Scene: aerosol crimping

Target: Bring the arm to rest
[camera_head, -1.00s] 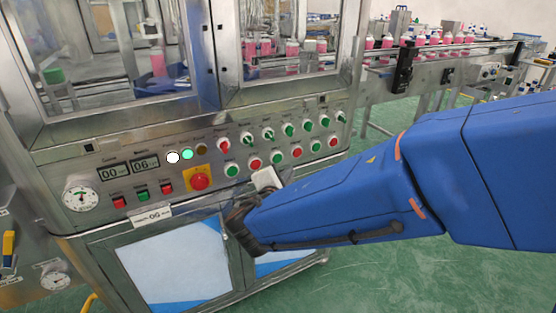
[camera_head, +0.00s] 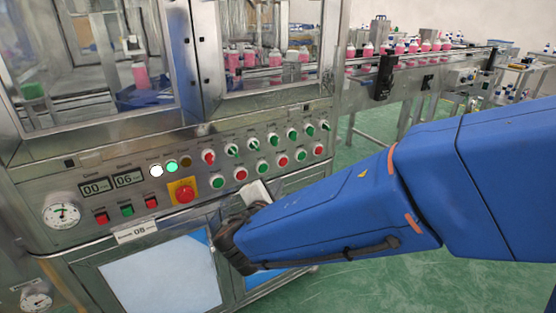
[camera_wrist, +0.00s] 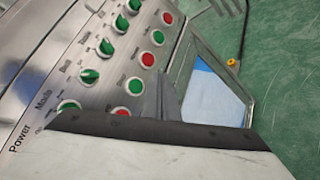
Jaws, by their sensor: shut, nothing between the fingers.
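My blue arm (camera_head: 330,215) reaches in from the right in the head view, in front of the machine's control panel (camera_head: 100,176). Its dark wrist is bent at the panel's lower edge. A pale part at my gripper's end shows beside the wrist, but the fingertips are hidden there. In the wrist view my gripper (camera_wrist: 166,88) shows as narrow grey fingers, shut and empty. They lie over the panel's lower edge, near the green and red buttons. I cannot tell whether they touch the panel.
A red emergency stop (camera_head: 184,192) on a yellow plate sits left of my wrist. Cabinet doors (camera_head: 165,275) are below the panel. A conveyor (camera_head: 430,62) with pink bottles runs at the back right. Green floor (camera_head: 350,285) is open at the lower right.

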